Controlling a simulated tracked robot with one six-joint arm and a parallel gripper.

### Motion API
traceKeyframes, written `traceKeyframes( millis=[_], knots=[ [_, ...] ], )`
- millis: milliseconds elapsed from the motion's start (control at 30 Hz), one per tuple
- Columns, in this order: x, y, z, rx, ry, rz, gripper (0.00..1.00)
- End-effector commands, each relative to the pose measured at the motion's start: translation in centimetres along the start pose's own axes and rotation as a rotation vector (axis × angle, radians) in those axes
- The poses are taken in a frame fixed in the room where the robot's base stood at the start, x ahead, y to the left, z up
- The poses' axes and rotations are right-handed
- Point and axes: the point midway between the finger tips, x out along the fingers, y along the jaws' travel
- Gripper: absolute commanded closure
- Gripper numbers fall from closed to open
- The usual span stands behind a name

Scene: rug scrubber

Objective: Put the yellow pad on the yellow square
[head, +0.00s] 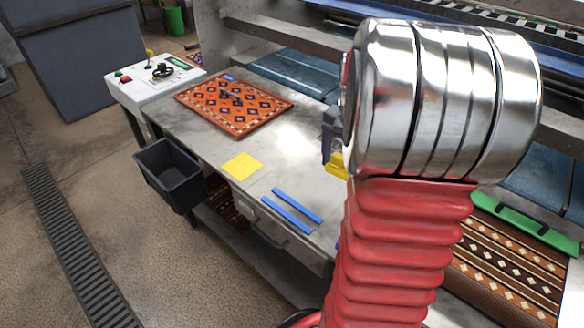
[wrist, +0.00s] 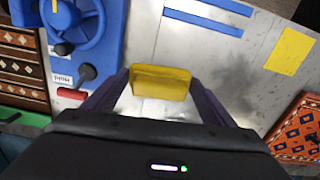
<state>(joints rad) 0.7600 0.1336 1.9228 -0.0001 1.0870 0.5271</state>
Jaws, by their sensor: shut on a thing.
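The yellow pad (wrist: 160,82) is between the fingertips of my gripper (wrist: 160,88) in the wrist view, clear of the metal table. My gripper is shut on it. In the head view a yellow part of the pad (head: 337,163) shows at the left edge of my arm, which hides most of the gripper. The flat yellow square (head: 241,167) lies on the table near its front edge, to the left of the pad in the head view. In the wrist view the yellow square (wrist: 289,51) is at the upper right, apart from the pad, with nothing on it.
Two blue strips (head: 291,211) lie right of the square. An orange patterned rug (head: 235,104) lies behind it. A black bin (head: 172,173) hangs at the table's front edge. A blue wheel (wrist: 80,25) and levers show in the wrist view. A brown rug (head: 508,259) lies right.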

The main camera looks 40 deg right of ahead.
Motion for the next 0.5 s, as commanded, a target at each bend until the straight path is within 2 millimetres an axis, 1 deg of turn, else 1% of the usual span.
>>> traceKeyframes(
  millis=[100,133,200,267,500],
  knots=[
    [-2.6,-1.5,0.2,-0.048,0.006,-0.004,0.43],
    [-3.2,-2.2,0.5,-0.071,0.006,-0.003,0.43],
    [-3.8,-4.0,1.2,-0.137,0.002,-0.001,0.43],
    [-3.5,-5.7,2.0,-0.202,0.001,0.0,0.43],
    [-0.8,-12.8,5.8,-0.469,-0.001,0.001,0.43]
  ],
)
